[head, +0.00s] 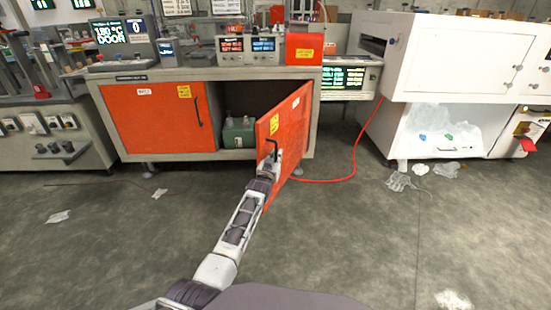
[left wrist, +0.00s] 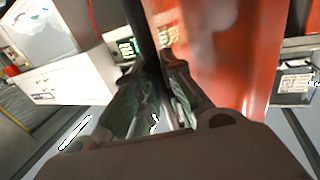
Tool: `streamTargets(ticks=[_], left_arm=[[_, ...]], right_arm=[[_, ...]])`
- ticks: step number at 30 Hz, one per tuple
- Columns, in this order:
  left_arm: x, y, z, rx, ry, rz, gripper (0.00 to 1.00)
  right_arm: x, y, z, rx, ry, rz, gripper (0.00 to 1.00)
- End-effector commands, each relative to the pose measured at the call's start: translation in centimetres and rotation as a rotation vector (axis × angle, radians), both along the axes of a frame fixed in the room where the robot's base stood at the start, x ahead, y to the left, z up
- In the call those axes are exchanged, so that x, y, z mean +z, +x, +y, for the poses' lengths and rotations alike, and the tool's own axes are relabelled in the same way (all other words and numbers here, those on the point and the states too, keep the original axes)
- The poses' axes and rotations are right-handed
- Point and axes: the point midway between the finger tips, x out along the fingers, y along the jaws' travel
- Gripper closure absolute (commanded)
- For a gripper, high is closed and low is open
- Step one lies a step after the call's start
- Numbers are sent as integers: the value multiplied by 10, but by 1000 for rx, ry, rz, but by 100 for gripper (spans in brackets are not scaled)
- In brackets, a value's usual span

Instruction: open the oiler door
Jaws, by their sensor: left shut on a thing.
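The right orange cabinet door (head: 292,122) stands swung well out from the cabinet, its free edge toward me. The left orange door (head: 160,120) is closed. My left gripper (head: 270,157) is shut on the black handle (head: 272,142) of the open door. In the left wrist view the gripper (left wrist: 160,62) closes around the dark handle bar (left wrist: 143,30), with the orange door (left wrist: 225,50) beside it. A green oiler-like box (head: 238,134) shows inside the opening, partly hidden by the door. My right gripper is not in view.
A red cable (head: 335,180) runs along the floor right of the door. A white machine (head: 455,60) stands at the right, with crumpled clear film (head: 400,181) near it. The grey floor (head: 120,240) in front is mostly clear.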

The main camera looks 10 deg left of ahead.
Motion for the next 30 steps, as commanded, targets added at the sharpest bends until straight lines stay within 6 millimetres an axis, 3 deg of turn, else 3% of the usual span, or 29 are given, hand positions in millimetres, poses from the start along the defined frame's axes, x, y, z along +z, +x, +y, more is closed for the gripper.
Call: streamTargets(ticks=[5,6,11,30], left_arm=[[0,0,0,0,0,0,100],[0,0,0,0,0,0,86],[0,0,0,0,0,0,67],[-1,-7,1,0,0,0,67]], right_arm=[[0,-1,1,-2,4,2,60],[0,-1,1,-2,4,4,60],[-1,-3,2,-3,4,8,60],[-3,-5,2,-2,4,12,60]])
